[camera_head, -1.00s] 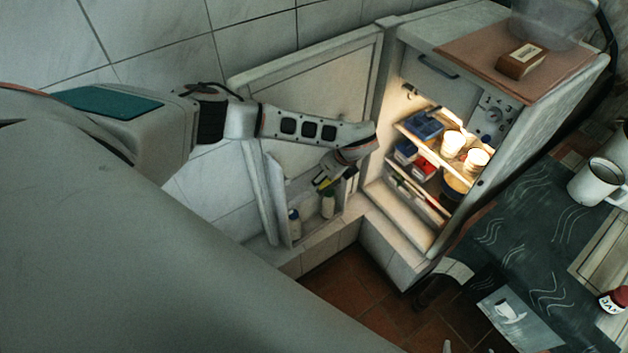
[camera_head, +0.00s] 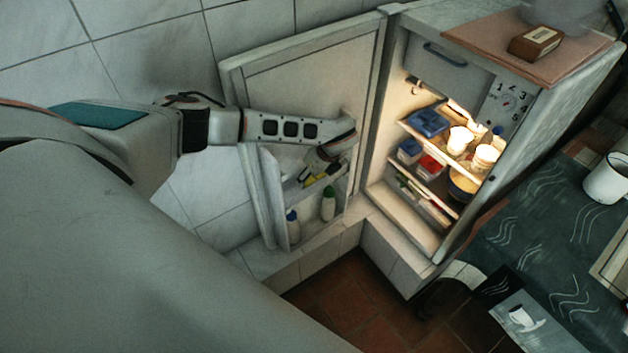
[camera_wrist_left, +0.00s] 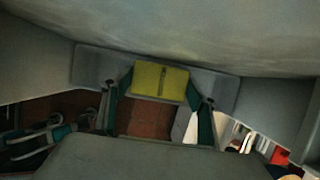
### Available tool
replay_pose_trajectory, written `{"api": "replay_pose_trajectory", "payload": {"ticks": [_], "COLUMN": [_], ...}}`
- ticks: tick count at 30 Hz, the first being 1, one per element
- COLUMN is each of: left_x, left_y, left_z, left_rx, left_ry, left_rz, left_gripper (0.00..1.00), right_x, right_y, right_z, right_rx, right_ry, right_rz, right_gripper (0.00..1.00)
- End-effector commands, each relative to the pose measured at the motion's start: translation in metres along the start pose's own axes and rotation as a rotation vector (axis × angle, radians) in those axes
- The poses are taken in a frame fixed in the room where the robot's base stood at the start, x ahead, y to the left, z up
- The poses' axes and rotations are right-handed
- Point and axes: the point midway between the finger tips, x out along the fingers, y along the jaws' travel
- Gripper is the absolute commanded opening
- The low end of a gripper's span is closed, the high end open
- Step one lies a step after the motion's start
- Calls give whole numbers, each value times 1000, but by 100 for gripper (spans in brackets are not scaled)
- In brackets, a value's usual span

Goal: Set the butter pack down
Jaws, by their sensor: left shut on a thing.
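The butter pack, a yellow block (camera_wrist_left: 160,82), sits between the fingers of my left gripper (camera_wrist_left: 158,98) in the left wrist view. In the head view my left gripper (camera_head: 314,176) is at the inner side of the open fridge door (camera_head: 312,88), above the door's lower rack (camera_head: 346,186). It is shut on the pack, of which only a little yellow shows there. I cannot tell whether the pack touches the rack.
A white bottle (camera_head: 292,226) and a green-capped bottle (camera_head: 328,204) stand in the door rack below the gripper. The lit fridge shelves hold blue boxes (camera_head: 428,123) and white cups (camera_head: 460,140). A brown box (camera_head: 535,42) lies on the fridge top.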

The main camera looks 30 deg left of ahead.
Motion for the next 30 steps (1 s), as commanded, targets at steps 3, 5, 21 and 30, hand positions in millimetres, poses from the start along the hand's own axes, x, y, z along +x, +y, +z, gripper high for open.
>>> {"api": "replay_pose_trajectory", "payload": {"ticks": [3,5,21,30], "left_x": [9,8,8,-9], "left_y": [0,0,0,-1], "left_z": [-4,-3,-4,-2], "left_rx": [0,0,0,1], "left_ry": [1,0,0,0], "left_rz": [1,0,0,-3], "left_gripper": [32,32,75,75], "right_x": [4,3,3,1], "right_y": [-2,-2,-1,0], "right_z": [10,9,6,2], "right_rx": [1,1,1,1], "right_ry": [-8,-7,-3,-1], "right_rz": [-2,-1,0,1], "right_gripper": [59,59,59,59]}}
